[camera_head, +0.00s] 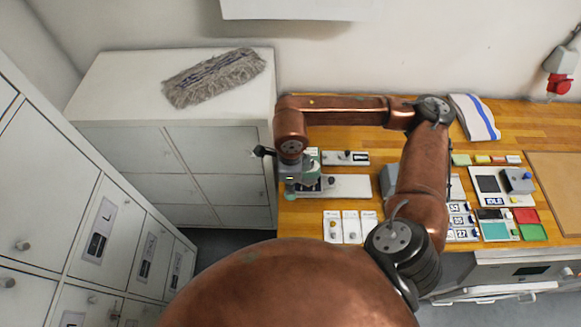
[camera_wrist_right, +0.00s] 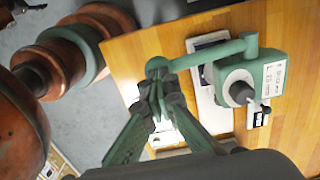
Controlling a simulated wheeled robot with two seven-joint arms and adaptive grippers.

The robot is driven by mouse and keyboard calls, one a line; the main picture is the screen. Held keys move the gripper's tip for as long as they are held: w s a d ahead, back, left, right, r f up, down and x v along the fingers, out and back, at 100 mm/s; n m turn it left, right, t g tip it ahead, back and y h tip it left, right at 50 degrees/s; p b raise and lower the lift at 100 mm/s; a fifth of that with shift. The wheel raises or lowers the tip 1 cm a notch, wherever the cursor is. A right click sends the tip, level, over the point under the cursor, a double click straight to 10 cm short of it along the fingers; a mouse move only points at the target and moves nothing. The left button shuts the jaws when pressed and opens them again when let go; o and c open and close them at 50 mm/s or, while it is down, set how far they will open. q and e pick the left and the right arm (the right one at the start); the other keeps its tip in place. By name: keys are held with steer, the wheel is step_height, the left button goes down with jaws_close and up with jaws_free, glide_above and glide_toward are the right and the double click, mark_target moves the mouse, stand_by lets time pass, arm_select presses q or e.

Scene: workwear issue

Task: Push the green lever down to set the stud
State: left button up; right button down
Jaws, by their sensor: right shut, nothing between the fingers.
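The green setting press (camera_wrist_right: 243,75) stands on the wooden bench, with a white label and a dark round part on its head. Its green lever (camera_wrist_right: 205,55) reaches left in the right wrist view to a rounded end by my fingertips. My right gripper (camera_wrist_right: 160,88) is shut and empty, with its fingertips close to that lever end. I cannot tell whether they touch it. In the head view the press (camera_head: 313,170) is partly hidden by my right wrist, and the stud cannot be made out. My left gripper is not in view.
A white cabinet (camera_head: 130,100) with a grey mop head (camera_head: 212,77) stands left of the bench. White cards (camera_head: 350,228) lie in front of the press. Coloured trays (camera_head: 527,215) and a display device (camera_head: 488,184) are at the right. A striped cloth (camera_head: 475,117) lies behind my arm.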

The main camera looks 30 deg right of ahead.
step_height(320, 180, up, 12)
steer(key=p, duration=0.4)
steer(key=shift+f+p, duration=0.2)
steer(key=shift+p, duration=0.1)
stand_by(0.7)
steer(key=shift+a, duration=0.15)
stand_by(0.3)
